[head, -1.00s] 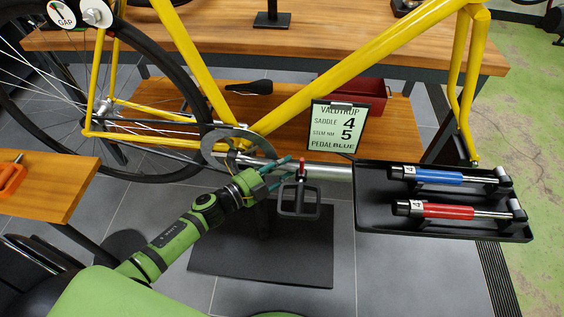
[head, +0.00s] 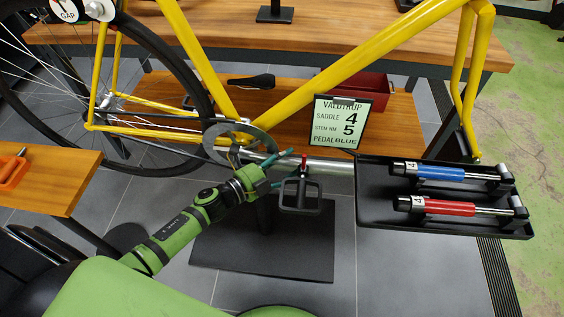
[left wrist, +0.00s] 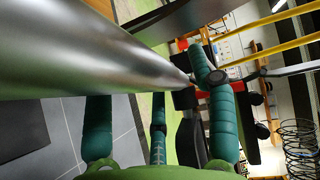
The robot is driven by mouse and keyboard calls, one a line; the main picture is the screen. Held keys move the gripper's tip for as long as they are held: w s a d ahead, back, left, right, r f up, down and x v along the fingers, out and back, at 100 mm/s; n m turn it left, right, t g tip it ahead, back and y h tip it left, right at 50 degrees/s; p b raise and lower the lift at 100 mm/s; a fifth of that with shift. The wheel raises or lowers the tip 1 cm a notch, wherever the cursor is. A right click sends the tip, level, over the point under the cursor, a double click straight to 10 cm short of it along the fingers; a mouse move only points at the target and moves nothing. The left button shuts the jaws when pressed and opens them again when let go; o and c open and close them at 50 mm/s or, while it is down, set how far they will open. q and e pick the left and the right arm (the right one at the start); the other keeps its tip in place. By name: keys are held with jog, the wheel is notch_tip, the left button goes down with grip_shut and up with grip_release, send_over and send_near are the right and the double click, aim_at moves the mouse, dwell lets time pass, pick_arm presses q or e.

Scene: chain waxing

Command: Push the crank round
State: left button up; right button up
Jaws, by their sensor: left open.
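The crank's grey chainring (head: 211,139) is at the bottom of the yellow bicycle frame (head: 200,62), in the middle of the head view. In the left wrist view, my fingers (left wrist: 160,125) show below a large silver tube (left wrist: 90,55) passing close to the camera. I cannot tell whether they touch the tube. My right gripper is not seen.
A black open square frame (head: 300,209) and a red-tipped part (head: 304,160) are close to the fingers. A black tray (head: 375,207) holds a blue-handled tool (head: 442,173) and a red-handled tool (head: 448,207). A sign (head: 338,124) stands behind. An orange-topped bench (head: 50,175) is at left.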

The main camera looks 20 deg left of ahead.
pick_arm(q)
jog(key=v, duration=1.2)
